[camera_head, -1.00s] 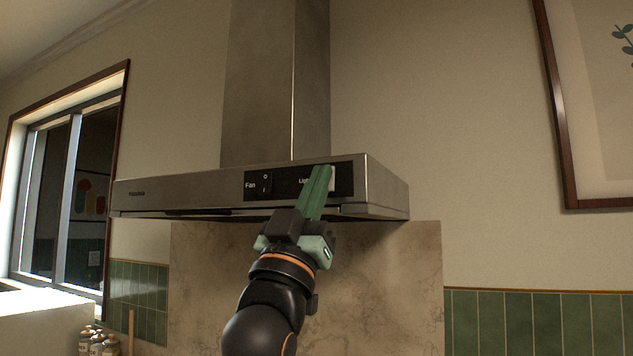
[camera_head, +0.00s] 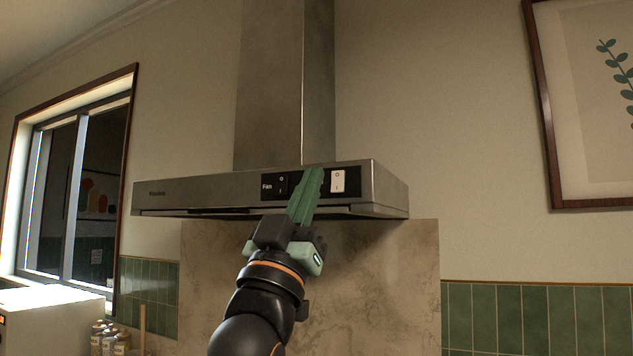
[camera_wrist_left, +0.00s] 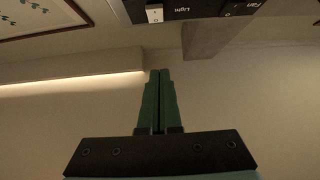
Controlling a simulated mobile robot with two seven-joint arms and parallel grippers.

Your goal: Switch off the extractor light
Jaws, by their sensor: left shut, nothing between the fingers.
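The extractor hood (camera_head: 215,191) has a dark control panel on its front. The white light switch (camera_head: 338,181), marked O and I, sits at the panel's right end; it also shows upside down in the left wrist view (camera_wrist_left: 155,14), beside the label "Light". The dark fan switch (camera_head: 282,186) is at the panel's left end. My left gripper (camera_head: 313,173) has long green fingers, shut and empty, just left of the light switch and covering the panel's middle in the head view. In the left wrist view its fingertips (camera_wrist_left: 160,73) appear apart from the panel. My right gripper is not in view.
The hood's chimney (camera_head: 285,90) rises above it, and a stone backsplash (camera_head: 380,270) lies below. A framed plant picture (camera_head: 590,100) hangs at the right, and a window (camera_head: 70,190) is at the left. Small bottles (camera_head: 110,338) stand at the lower left.

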